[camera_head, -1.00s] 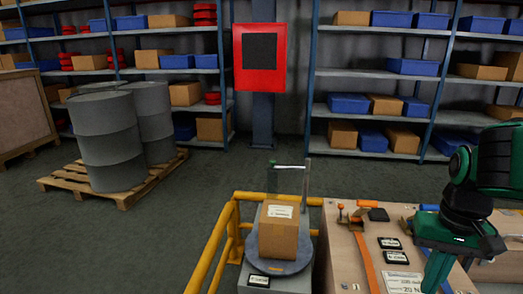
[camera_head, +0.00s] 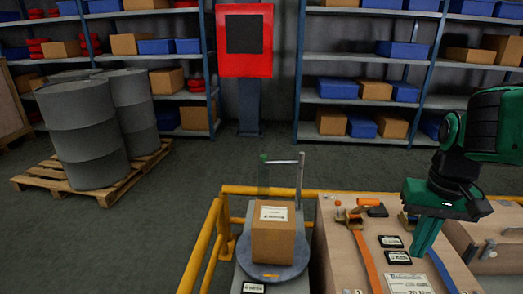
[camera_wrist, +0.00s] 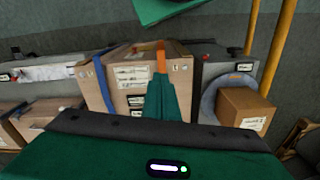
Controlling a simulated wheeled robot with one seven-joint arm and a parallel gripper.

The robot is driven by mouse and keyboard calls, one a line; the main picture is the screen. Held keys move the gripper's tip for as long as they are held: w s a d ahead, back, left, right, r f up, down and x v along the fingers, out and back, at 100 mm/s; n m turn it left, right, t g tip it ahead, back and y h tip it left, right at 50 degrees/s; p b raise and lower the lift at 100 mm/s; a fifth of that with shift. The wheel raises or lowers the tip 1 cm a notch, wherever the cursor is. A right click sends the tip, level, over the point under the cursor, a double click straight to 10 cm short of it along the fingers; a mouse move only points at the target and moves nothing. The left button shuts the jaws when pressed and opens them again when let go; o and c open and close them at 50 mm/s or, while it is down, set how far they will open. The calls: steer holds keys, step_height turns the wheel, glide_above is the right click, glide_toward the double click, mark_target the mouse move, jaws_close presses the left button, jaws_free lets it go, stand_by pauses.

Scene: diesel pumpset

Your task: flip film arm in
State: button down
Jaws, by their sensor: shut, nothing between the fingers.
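The film arm (camera_head: 282,162) is a thin grey bar reaching left from an upright post behind the turntable (camera_head: 245,262). A greenish, see-through upright piece hangs at its left end. A brown carton (camera_head: 273,232) with a white label stands on the turntable, and it also shows in the wrist view (camera_wrist: 244,110). My gripper (camera_head: 420,254) is shut and empty, pointing down over the wooden bench to the right of the turntable, well apart from the film arm. Its green fingers show in the wrist view (camera_wrist: 165,92). The film arm is not clear in the wrist view.
A yellow rail (camera_head: 205,245) runs left of and behind the turntable. Grey drums on a pallet (camera_head: 60,195) stand at left. Shelves line the back; open floor lies between.

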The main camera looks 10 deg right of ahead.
steer(key=w+a+r+n+t+h, duration=0.15)
steer(key=w+r, duration=0.25)
steer(key=w, duration=1.1)
steer(key=w+r+n+y, duration=0.15)
steer(key=w+r, duration=0.25)
steer(key=w, duration=1.1)
steer(key=w+a+f+n, duration=0.1)
steer(key=w+a, duration=0.5)
steer(key=w, duration=0.4)
steer(key=w+a+f+n+t, duration=0.1)
steer(key=w+a+n, duration=0.1)
steer(key=w+a, duration=0.4)
steer(key=w+a+f+n+t, duration=0.1)
steer(key=w+a, duration=0.5)
steer(key=w, duration=0.9)
steer(key=shift+w+a+f+n+y, duration=0.15)
steer(key=shift+w+a+n+y, duration=0.15)
steer(key=shift+n+y, duration=0.1)
steer(key=shift+f, duration=0.1)
steer(key=shift+s+f, duration=0.15)
steer(key=shift+f, duration=2.35)
steer(key=shift+s+f, duration=0.1)
steer(key=shift+f, duration=2.35)
